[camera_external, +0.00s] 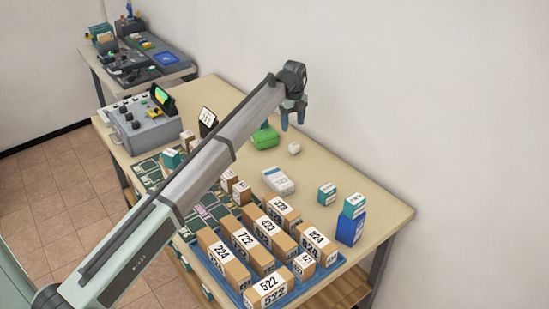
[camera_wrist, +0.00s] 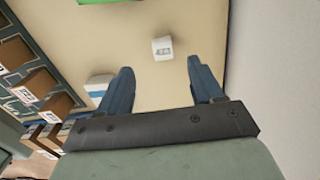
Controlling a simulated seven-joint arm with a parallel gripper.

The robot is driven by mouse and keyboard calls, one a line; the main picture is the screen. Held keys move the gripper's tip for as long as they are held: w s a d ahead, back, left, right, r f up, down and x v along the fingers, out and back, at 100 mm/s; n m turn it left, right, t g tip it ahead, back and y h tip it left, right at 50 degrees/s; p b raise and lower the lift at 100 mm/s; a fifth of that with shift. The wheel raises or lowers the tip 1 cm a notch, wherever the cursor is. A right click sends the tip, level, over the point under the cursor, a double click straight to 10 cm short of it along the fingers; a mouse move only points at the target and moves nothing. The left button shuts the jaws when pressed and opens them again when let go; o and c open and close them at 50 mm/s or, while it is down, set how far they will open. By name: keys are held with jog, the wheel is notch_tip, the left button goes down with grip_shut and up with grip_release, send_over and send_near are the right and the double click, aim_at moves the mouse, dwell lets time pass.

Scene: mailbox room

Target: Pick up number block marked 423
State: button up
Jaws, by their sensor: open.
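The block marked 423 (camera_external: 267,229) is a tan block with a white label on top. It stands in the blue tray (camera_external: 236,291) among other numbered blocks in the external view. My gripper (camera_external: 292,123) is open and empty above the far part of the table, well beyond the tray. In the wrist view my open gripper (camera_wrist: 160,85) has only table surface between its fingers. Several tan blocks show at the left edge of that view, but I cannot tell which one is 423.
A small white cube (camera_external: 294,148) and a green object (camera_external: 265,138) lie near my gripper. A white box (camera_external: 278,181), teal blocks (camera_external: 327,194) and a dark blue box (camera_external: 350,229) stand on the table. Blocks 722 (camera_external: 243,239) and 378 (camera_external: 283,206) stand close to 423.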

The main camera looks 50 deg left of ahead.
aim_at(294, 144)
notch_tip(294, 144, down, 6)
jog(key=shift+d+r, duration=0.1)
jog(key=shift+r, duration=0.15)
jog(key=shift+w+d+f, duration=0.1)
jog(key=shift+d+f, duration=0.15)
jog(key=shift+f, duration=1.05)
jog(key=shift+d+f, duration=0.2)
jog(key=shift+f, duration=1.05)
jog(key=c, duration=1)
